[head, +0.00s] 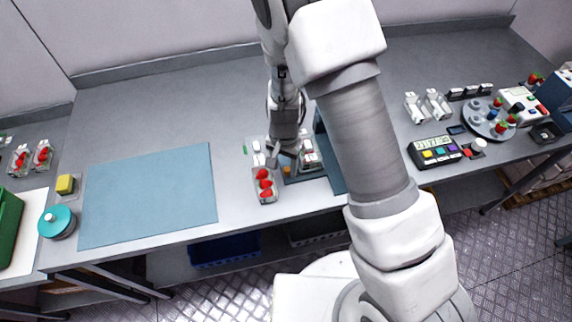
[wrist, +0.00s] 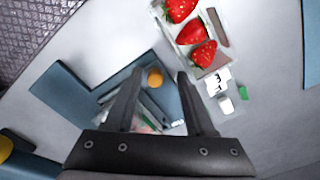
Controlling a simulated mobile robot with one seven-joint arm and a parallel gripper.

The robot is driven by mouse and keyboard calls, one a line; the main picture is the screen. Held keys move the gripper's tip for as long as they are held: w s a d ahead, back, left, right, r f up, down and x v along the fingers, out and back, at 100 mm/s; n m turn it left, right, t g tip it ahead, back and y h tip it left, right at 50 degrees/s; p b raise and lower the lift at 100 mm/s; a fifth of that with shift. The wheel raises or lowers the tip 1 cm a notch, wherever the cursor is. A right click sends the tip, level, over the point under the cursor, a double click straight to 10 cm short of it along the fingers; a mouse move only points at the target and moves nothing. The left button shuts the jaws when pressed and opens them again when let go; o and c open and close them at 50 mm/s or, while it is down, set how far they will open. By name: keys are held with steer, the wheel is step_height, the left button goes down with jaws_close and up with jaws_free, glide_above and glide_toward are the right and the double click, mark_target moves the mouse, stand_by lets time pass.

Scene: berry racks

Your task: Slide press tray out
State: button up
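The press (head: 311,163) stands on the bench just right of the strawberry punnet, partly hidden by my arm and gripper. In the wrist view its blue base (wrist: 169,97) shows, with a round orange knob (wrist: 154,77) near the edge. Something clear and pale lies on the base behind the fingers; I cannot make out the tray itself. My gripper (head: 287,150) points down above the press's left side. In the wrist view the gripper (wrist: 157,75) is open, its fingers apart on either side of the knob. I cannot tell how far above it they are.
A clear punnet of strawberries (head: 265,186) sits close to the left of the press; it also shows in the wrist view (wrist: 192,34). A blue mat (head: 150,194) lies farther left, bare. A keypad device (head: 434,152) stands to the right beyond my arm.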

steer(key=shift+d, duration=0.1)
step_height(320, 180, up, 17)
steer(key=shift+r, duration=0.2)
stand_by(0.4)
stand_by(0.4)
steer(key=s+d+r+n+t+y, duration=0.2)
steer(key=s+d+r, duration=0.3)
steer(key=d+r, duration=0.55)
steer(key=s+d+r+n+t+h, duration=0.2)
steer(key=s+d+r+t, duration=0.1)
steer(key=s+d+r, duration=0.4)
steer(key=s, duration=0.2)
steer(key=shift+s+t, duration=0.3)
steer(key=shift+s, duration=0.1)
steer(key=shift+a, duration=0.1)
stand_by(0.5)
